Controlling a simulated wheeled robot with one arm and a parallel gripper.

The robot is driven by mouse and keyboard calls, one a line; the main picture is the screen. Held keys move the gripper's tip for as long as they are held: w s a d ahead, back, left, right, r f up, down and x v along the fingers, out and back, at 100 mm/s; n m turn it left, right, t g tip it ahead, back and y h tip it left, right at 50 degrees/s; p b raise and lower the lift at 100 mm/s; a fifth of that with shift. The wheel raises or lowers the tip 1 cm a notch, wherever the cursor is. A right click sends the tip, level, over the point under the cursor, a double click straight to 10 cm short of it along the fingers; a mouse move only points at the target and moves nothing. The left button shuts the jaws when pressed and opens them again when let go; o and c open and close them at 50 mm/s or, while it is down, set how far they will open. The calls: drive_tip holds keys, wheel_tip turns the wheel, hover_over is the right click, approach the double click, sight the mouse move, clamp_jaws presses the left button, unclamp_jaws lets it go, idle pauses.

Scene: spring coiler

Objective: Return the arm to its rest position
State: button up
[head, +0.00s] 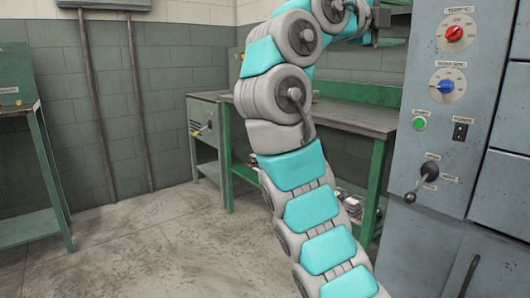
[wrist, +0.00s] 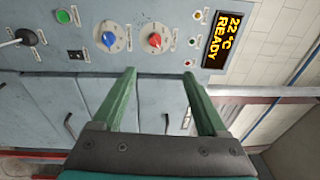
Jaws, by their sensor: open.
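My arm (head: 305,205) is teal and grey. In the head view it rises from the bottom, bends near the top edge and reaches right towards the blue-grey machine cabinet (head: 395,240). My gripper (wrist: 159,74) shows in the wrist view with two green fingers spread apart and nothing between them. Beyond the fingers is the machine's panel, with a red knob (wrist: 155,41), a blue knob (wrist: 109,39) and a display (wrist: 222,36) reading "22 °C READY". The fingers appear apart from the panel. In the head view the gripper's fingers cannot be made out clearly.
The cabinet panel carries a green button (head: 419,123), a black switch (head: 460,131) and a protruding lever (head: 421,182). A green workbench (head: 350,118) stands behind my arm. Another green table (head: 35,225) is at the left. The concrete floor (head: 160,245) between them is clear.

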drive_tip(key=w+a+r+n+y, duration=0.1)
drive_tip(key=w+a+r+n, duration=0.1)
drive_tip(key=w+n, duration=0.5)
wheel_tip(320, 180, down, 6)
drive_tip(key=d+n+g+y+p, duration=0.1)
drive_tip(key=d+n+y, duration=0.1)
drive_tip(key=n, duration=0.5)
drive_tip(key=s+d+f+n+g+y+p, duration=0.15)
drive_tip(key=s+f+n, duration=0.3)
drive_tip(key=f, duration=0.55)
drive_tip(key=s+d+f+n+g+y, duration=0.3)
drive_tip(key=s+f, duration=0.2)
drive_tip(key=f, duration=0.4)
drive_tip(key=s+a+f+n+g+y, duration=0.2)
drive_tip(key=s+a+f, duration=0.2)
drive_tip(key=s+f, duration=0.6)
drive_tip(key=s+a+f+n+g+y, duration=0.2)
drive_tip(key=s+a+f, duration=0.3)
drive_tip(key=s+f, duration=0.5)
drive_tip(key=s+a+f+n+g+y+p, duration=0.1)
drive_tip(key=s+a+f+n+y, duration=0.3)
drive_tip(key=s+f, duration=0.7)
drive_tip(key=s+a+g, duration=0.1)
drive_tip(key=s, duration=0.2)
drive_tip(key=shift+s+a, duration=0.25)
drive_tip(key=shift+s, duration=0.1)
drive_tip(key=shift+w+d+n+y, duration=0.1)
drive_tip(key=shift+w+n+y, duration=0.05)
drive_tip(key=shift+n+y, duration=0.1)
